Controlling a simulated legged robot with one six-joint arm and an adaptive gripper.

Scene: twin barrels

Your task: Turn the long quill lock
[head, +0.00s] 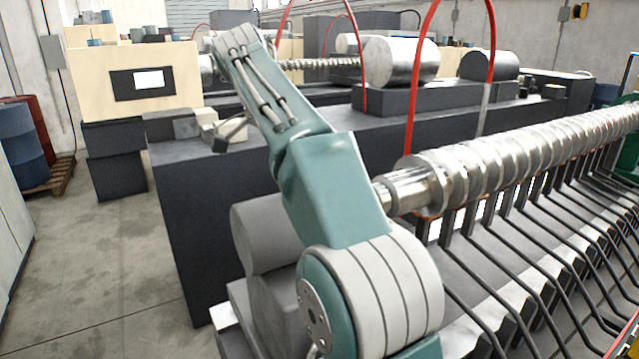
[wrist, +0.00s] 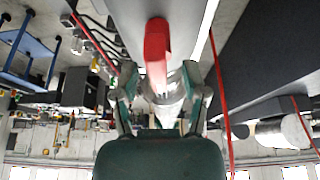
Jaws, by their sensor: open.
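In the wrist view, a red lever (wrist: 157,45), likely the long quill lock, stands in front of a grey body. My gripper (wrist: 160,77) is open, with one finger on each side of the lever's lower end. A shiny rounded metal part (wrist: 165,108) shows between the fingers. I cannot tell whether either finger touches the lever. In the head view my teal arm reaches up and away over the dark machine bed (head: 190,200).
A long metal screw (head: 530,150) with rows of black rods runs along the right. Red hoses (head: 411,85) arch above the machines. A cream machine housing (head: 185,75) stands at the back left. Blue and rust drums (head: 22,145) stand far left. Grey floor (head: 90,260) is open at left.

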